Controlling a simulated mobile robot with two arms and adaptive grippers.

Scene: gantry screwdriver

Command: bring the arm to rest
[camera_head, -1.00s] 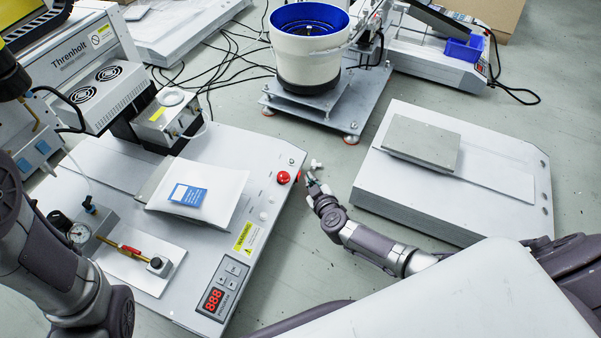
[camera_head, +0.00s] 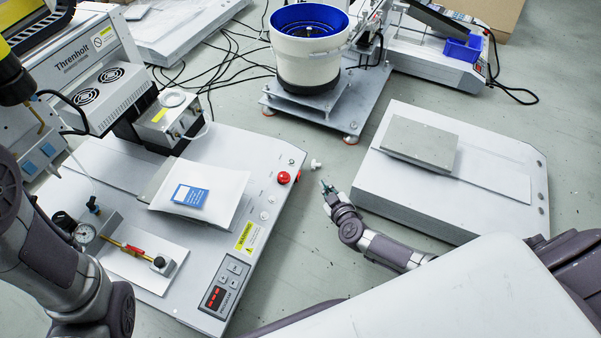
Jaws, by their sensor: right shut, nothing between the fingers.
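My right gripper (camera_head: 327,188) is small in the camera_head view, in the gap between the machine on the left and the flat grey base on the right. It is shut and empty, and apart from both. My right arm (camera_head: 385,247) runs from it to the lower right, partly hidden behind a pale grey surface at the bottom. My left arm (camera_head: 50,250) fills the lower left edge. The left gripper is not in the picture.
The left machine (camera_head: 215,258) has a red button (camera_head: 283,177) and a white pouch (camera_head: 228,190) on top. The flat base (camera_head: 450,205) carries a grey plate (camera_head: 418,143). A blue-rimmed bowl feeder (camera_head: 308,52) stands behind. Cables cross the floor at the back.

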